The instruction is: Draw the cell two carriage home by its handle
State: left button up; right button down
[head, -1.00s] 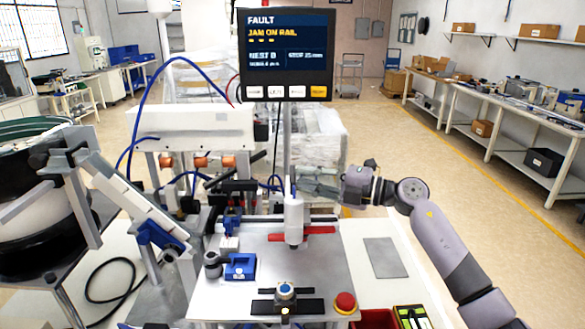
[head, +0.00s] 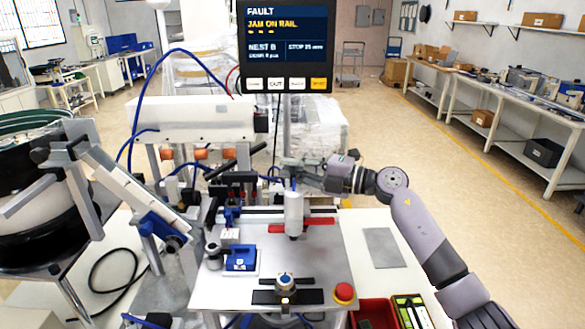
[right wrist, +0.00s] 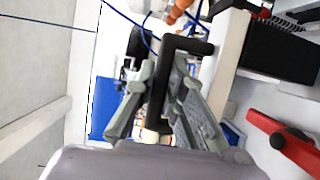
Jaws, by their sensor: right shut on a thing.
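My right gripper (head: 287,170) reaches in from the right, behind the white upright cylinder (head: 293,212) of the station. In the right wrist view its fingers (right wrist: 162,85) are shut on a black bent handle (right wrist: 159,92), which passes between them and turns right at its top. The carriage body that the handle belongs to cannot be clearly made out; dark parts crowd the area left of the gripper in the head view. My left gripper is not in view.
The display (head: 286,48) reads "FAULT, JAM ON RAIL, NEST B". A bowl feeder with a chute (head: 128,192) stands at left. A red button (head: 344,292) is at front right.

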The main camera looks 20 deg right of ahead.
dwell(0.6)
jog(key=s+d+b, duration=0.1)
jog(key=s+d, duration=0.1)
jog(key=d, duration=0.5)
jog(key=c, duration=2)
grip_release()
jog(key=shift+d, duration=0.15)
jog(key=shift+c, duration=0.2)
jog(key=shift+o, duration=0.6)
jog(key=shift+s+d, duration=0.1)
jog(key=shift+d, duration=0.15)
jog(key=shift+a, duration=0.1)
jog(key=v, duration=1.2)
